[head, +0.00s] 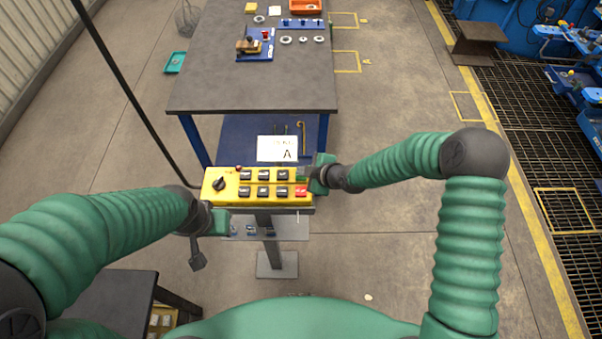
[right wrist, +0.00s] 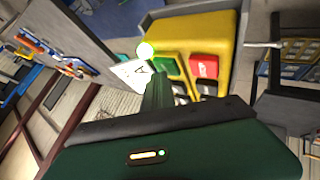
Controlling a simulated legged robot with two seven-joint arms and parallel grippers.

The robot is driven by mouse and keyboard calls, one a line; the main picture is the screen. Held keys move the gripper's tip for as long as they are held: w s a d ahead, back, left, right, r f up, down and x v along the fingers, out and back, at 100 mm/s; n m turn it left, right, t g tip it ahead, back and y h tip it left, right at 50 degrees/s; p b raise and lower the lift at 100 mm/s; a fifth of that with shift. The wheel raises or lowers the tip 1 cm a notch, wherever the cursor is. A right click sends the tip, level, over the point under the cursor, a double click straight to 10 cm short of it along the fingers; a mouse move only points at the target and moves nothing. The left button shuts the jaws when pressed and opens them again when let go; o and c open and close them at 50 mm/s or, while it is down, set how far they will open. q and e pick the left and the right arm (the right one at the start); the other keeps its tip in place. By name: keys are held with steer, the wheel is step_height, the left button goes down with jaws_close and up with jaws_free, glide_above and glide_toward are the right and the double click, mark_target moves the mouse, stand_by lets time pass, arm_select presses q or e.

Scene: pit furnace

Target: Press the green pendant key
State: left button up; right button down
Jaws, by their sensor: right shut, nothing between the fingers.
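The yellow pendant (head: 232,199) stands on a post in front of me. It has a black knob (head: 219,184) at left and rows of black keys. The green key (head: 301,179) is at its right end, above the red key (head: 301,191); the right wrist view shows the green key (right wrist: 170,66) beside the red key (right wrist: 204,66). My right gripper (head: 312,174) is shut and empty, its tips at the green key (right wrist: 158,78) and partly covering it. I cannot tell whether they touch it. My left gripper (head: 197,257) hangs left of the post, apart from the pendant; its jaws are unclear.
A white card marked A (head: 277,148) stands behind the pendant. Beyond is a grey-topped workbench (head: 215,85) with blue fixtures and rings. A thin black pole (head: 130,90) slants at left. A bright round spot (right wrist: 146,49) glows near the green key. Floor at right is mostly clear.

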steer(key=shift+r, duration=0.1)
steer(key=shift+r+p, duration=0.55)
steer(key=shift+r, duration=0.2)
step_height(320, 180, up, 5)
steer(key=p, duration=0.3)
stand_by(0.3)
